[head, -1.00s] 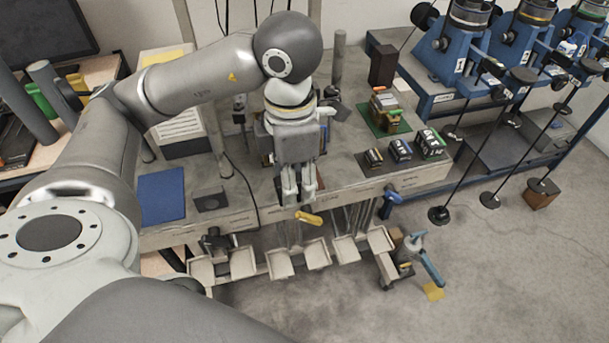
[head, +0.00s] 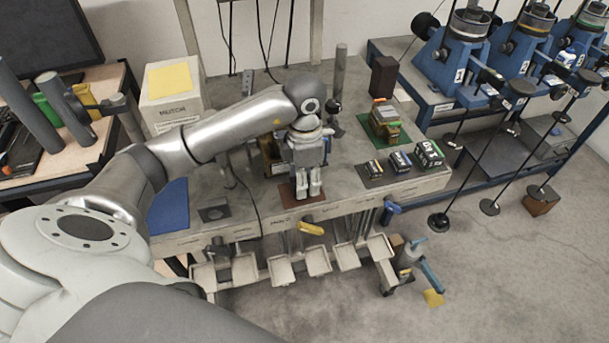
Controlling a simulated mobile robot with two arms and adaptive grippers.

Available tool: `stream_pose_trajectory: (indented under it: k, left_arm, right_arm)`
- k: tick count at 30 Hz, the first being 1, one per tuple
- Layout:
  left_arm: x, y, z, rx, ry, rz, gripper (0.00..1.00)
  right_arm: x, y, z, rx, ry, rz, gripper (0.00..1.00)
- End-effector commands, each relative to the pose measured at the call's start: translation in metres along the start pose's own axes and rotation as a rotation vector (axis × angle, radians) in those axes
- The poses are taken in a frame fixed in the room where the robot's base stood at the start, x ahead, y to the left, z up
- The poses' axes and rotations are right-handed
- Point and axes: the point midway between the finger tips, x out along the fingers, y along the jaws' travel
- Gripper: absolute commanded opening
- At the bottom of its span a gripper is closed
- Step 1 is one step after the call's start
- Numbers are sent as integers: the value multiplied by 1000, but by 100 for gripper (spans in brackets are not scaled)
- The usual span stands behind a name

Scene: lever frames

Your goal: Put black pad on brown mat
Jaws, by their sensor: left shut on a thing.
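The brown mat (head: 286,194) lies flat near the front edge of the grey workbench, reddish-brown and partly covered by my gripper. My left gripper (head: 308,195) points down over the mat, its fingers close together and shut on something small. The held thing is mostly hidden by the fingers; I take it to be the black pad, but its outline does not show. I cannot tell whether it touches the mat. My right gripper is not in view.
A blue mat (head: 168,207) and a dark square (head: 214,213) lie to the left. To the right are a green mat (head: 372,132) with stacked items and several small boxes (head: 400,162). Pale trays (head: 318,262) hang below the front edge.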

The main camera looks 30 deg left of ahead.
Motion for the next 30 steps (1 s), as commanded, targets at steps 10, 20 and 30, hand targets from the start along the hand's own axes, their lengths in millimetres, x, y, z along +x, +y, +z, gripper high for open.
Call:
stream_pose_trajectory:
  k: [10, 20, 30]
  left_arm:
    - [7, 0, 0, 0, -2, 2, 4]
    - [10, 0, 0, 0, -1, 1, 50]
    - [3, 1, 1, 0, -4, 2, 50]
  right_arm:
    - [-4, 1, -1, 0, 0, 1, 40]
    - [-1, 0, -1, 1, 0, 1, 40]
    - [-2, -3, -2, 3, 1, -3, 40]
